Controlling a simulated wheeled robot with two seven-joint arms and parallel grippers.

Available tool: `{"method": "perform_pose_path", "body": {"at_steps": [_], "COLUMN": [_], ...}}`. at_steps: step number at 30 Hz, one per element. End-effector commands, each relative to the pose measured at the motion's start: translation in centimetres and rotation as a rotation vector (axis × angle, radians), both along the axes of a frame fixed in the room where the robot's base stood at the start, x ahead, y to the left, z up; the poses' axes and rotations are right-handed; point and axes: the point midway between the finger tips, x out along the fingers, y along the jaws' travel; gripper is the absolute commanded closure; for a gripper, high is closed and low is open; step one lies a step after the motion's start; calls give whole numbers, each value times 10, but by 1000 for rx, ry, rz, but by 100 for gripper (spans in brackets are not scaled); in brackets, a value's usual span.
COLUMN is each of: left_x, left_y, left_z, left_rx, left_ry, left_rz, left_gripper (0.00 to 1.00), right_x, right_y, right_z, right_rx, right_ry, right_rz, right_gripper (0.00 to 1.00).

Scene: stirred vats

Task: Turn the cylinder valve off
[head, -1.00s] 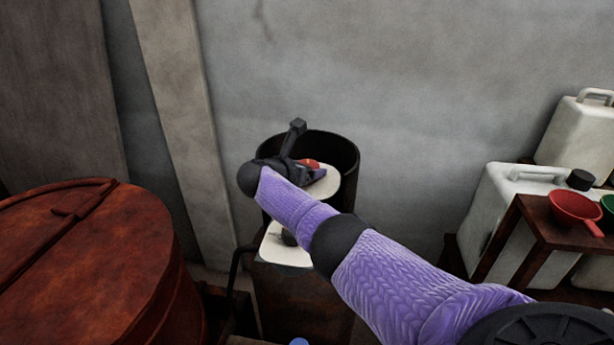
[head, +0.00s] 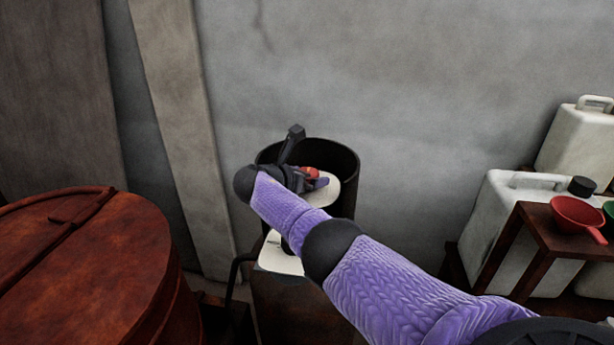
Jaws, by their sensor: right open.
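The red valve knob (head: 311,173) shows in the middle of the head view, above a pale round top (head: 323,193) inside a dark open-topped cylindrical shroud (head: 347,164). My right gripper (head: 318,182) is at the knob, its jaws open. One finger shows beside the knob's lower right. The wrist and arm hide the other finger and part of the knob, so I cannot tell whether the fingers touch it. My left gripper is not in view.
A large rust-red lidded vat (head: 100,265) fills the lower left. White jerrycans (head: 505,225) stand at the right, by a brown stand (head: 545,232) bearing a red ladle (head: 577,215). A grey wall (head: 420,90) closes off the back.

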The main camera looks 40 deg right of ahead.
Motion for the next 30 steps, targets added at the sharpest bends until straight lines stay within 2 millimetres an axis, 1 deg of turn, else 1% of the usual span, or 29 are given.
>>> {"method": "perform_pose_path", "body": {"at_steps": [2, 7, 9, 13, 17, 30], "left_x": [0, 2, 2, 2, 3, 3], "left_y": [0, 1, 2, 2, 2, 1], "left_z": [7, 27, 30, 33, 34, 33], "left_rx": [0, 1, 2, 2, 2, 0], "left_ry": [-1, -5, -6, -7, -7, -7], "left_rz": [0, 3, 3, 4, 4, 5], "left_gripper": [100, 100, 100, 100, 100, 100], "right_x": [0, 0, 1, 0, 0, 0], "right_y": [0, 0, -1, 0, 0, 0], "right_z": [12, 58, 73, 93, 100, 99], "right_rx": [-1, -1, -1, 0, 0, 0], "right_ry": [-2, -7, -7, -3, -1, 0], "right_rz": [0, 1, 0, 0, 0, 0], "right_gripper": [0, 0, 0, 0, 0, 0]}}
